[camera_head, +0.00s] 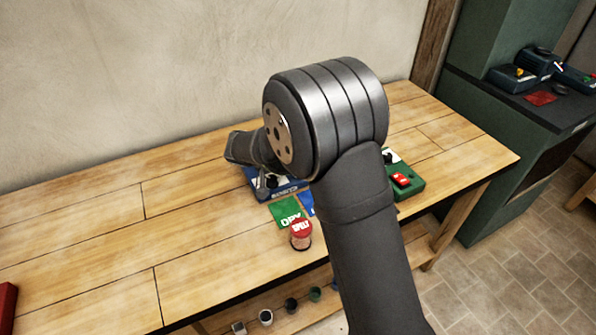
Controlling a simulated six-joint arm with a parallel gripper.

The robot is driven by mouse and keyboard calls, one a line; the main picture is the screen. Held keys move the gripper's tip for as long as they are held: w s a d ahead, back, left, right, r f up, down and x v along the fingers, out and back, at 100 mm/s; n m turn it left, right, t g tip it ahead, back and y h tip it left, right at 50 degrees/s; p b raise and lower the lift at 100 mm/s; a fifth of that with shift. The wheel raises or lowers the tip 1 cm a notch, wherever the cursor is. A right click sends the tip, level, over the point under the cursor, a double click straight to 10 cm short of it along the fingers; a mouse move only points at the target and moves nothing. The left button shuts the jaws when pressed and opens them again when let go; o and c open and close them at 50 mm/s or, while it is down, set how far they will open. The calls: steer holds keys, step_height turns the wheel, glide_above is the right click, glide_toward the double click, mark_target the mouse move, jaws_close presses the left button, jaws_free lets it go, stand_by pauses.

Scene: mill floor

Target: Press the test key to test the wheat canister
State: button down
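A small canister with a red lid (301,228) stands upright near the table's front edge. White lettering on the lid looks like "SPELT" but is hard to read; I see no lid that reads wheat. A blue device (287,189) sits behind it, largely hidden by my arm. A green device with a red key (402,180) is to the right, also partly hidden. I cannot tell which device has the test key. My gripper (263,182) seems to point down at the blue device's left part; its fingers are too small and dark to read.
A green mat reading "DRY" (285,211) and a partly hidden blue mat (307,203) lie behind the canister. The wooden table (90,225) is clear on the left, except a red object (7,300). Several small jars stand on a lower shelf. A green cabinet (490,165) stands right.

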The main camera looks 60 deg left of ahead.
steer(key=shift+f, duration=0.25)
stand_by(0.5)
steer(key=shift+r, duration=0.95)
steer(key=shift+r, duration=0.1)
steer(key=shift+r, duration=2.4)
steer(key=shift+f, duration=0.15)
step_height(320, 180, up, 4)
steer(key=shift+r, duration=0.1)
